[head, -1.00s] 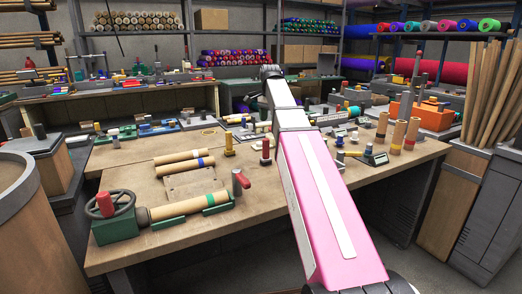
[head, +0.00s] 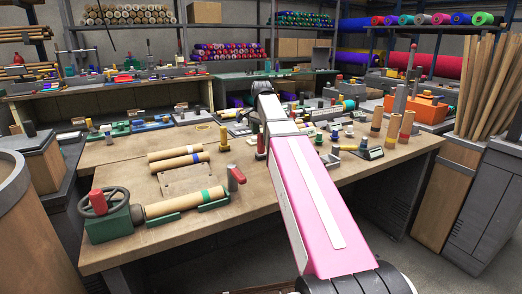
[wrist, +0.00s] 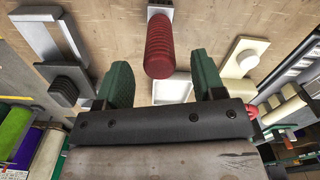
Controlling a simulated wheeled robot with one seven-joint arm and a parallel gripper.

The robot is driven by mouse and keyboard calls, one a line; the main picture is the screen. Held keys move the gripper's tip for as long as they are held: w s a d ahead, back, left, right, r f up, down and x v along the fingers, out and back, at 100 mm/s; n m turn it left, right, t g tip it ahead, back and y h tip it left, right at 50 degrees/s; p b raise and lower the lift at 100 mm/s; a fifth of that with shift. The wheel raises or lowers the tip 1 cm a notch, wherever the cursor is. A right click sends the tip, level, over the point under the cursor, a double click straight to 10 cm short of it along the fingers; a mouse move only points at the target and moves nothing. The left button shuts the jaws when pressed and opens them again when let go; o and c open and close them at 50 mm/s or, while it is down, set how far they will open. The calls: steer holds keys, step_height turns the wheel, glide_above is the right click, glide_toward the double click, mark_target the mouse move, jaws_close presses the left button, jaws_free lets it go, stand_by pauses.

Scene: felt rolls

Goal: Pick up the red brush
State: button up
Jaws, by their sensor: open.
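A red ribbed handle (wrist: 159,48) with a pale grey end shows at the top middle of the wrist view. It looks like the red brush, and it lies in line with the gap between my fingers. My gripper (wrist: 161,66) has two green fingers spread apart, one on each side of the handle's near end. I see no finger touching it, and its depth relative to the fingertips is hard to judge. In the head view my arm hides the gripper, and I cannot tell which small item there is the brush.
A wooden workbench (head: 120,158) carries a green clamp (head: 112,222) holding a roll and several upright rolls (head: 391,131). In the wrist view a cream block (wrist: 246,58) stands right of the fingers and a dark ribbed knob (wrist: 62,92) stands left. An orange bin (head: 430,108) is at right.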

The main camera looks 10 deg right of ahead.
step_height(320, 180, down, 2)
steer(key=shift+f, duration=0.1)
steer(key=c, duration=1)
steer(key=shift+r, duration=0.8)
step_height(320, 180, up, 3)
steer(key=shift+f, duration=0.1)
steer(key=s+a+r, duration=0.1)
steer(key=a+r, duration=0.1)
steer(key=a, duration=0.1)
steer(key=s+a+r, duration=0.2)
steer(key=a, duration=0.2)
steer(key=s+a+r, duration=0.2)
steer(key=a, duration=0.1)
steer(key=shift+a+r, duration=0.25)
steer(key=shift+r, duration=0.1)
